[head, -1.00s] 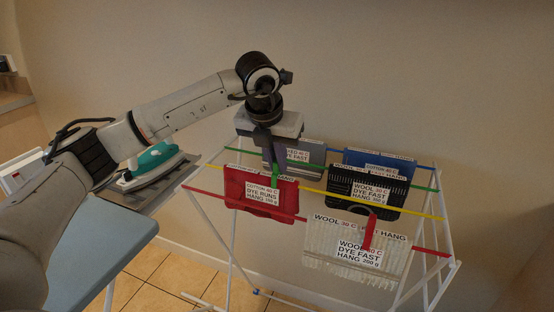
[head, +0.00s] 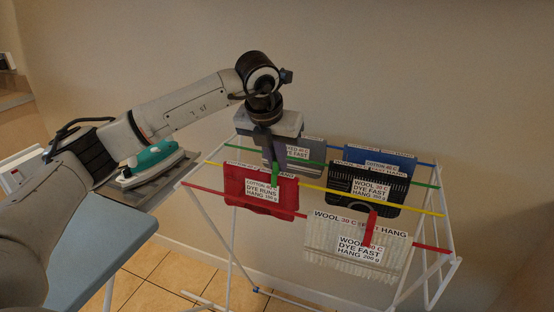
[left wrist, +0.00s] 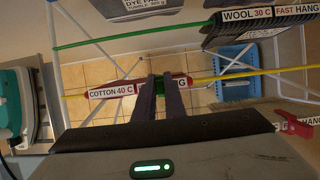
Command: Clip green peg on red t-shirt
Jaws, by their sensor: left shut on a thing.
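The red t-shirt (head: 247,188) hangs folded over the yellow line of the drying rack, with a white care label on its front. My left gripper (head: 274,172) points down from above, shut on the green peg (head: 275,178). The peg is at the shirt's top edge, right of its middle, overlapping the label in the head view. In the left wrist view the fingers (left wrist: 167,88) hold the peg (left wrist: 160,87) over the shirt's top fold (left wrist: 97,93). The fingers partly hide the peg, so I cannot tell how deep it sits on the cloth. My right gripper is not in view.
A black wool garment (head: 345,184), a grey one (head: 312,158) and a blue one (head: 405,163) hang behind. A white garment (head: 325,240) with a red peg (head: 370,228) hangs at front right.

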